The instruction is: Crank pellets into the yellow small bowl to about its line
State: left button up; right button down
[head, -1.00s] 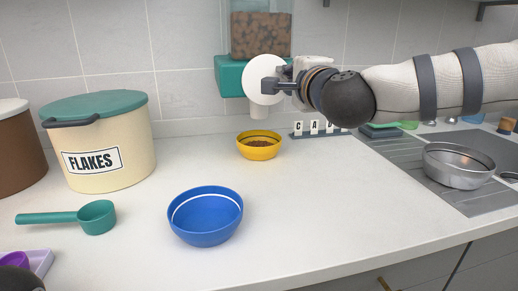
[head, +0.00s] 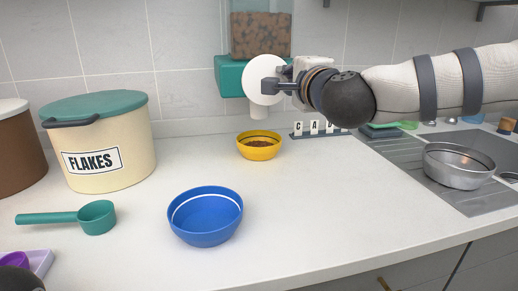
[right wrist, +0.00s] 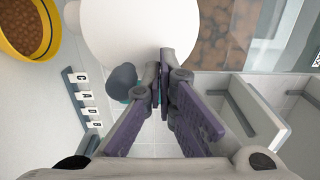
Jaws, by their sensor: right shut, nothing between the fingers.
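The yellow small bowl (head: 259,149) stands on the counter under the spout (head: 258,108) of a wall-mounted teal pellet dispenser (head: 229,76). Brown pellets lie in the bowl; it also shows in the right wrist view (right wrist: 12,48). The clear hopper (head: 261,34) above holds brown pellets. A white round crank disc (head: 262,80) is on the dispenser's front. My right gripper (right wrist: 163,92) is shut with nothing between its fingers, beside the disc and a dark grey knob (right wrist: 122,80). The fingers hide part of the disc's edge.
A blue bowl (head: 205,216), a teal scoop (head: 92,217) and a FLAKES bin (head: 110,145) stand on the counter's left half. Letter tiles (head: 315,128) stand right of the yellow bowl. A metal bowl (head: 458,165) sits at the sink on the right.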

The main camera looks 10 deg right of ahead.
aim_at(288, 94)
jog(key=shift+d+f, duration=0.2)
jog(key=shift+f, duration=0.35)
jog(key=shift+f, duration=0.5)
jog(key=shift+a+f, duration=0.1)
jog(key=shift+f, duration=0.45)
jog(key=shift+a+f+b, duration=0.25)
jog(key=shift+f+b, duration=0.05)
jog(key=shift+f, duration=0.15)
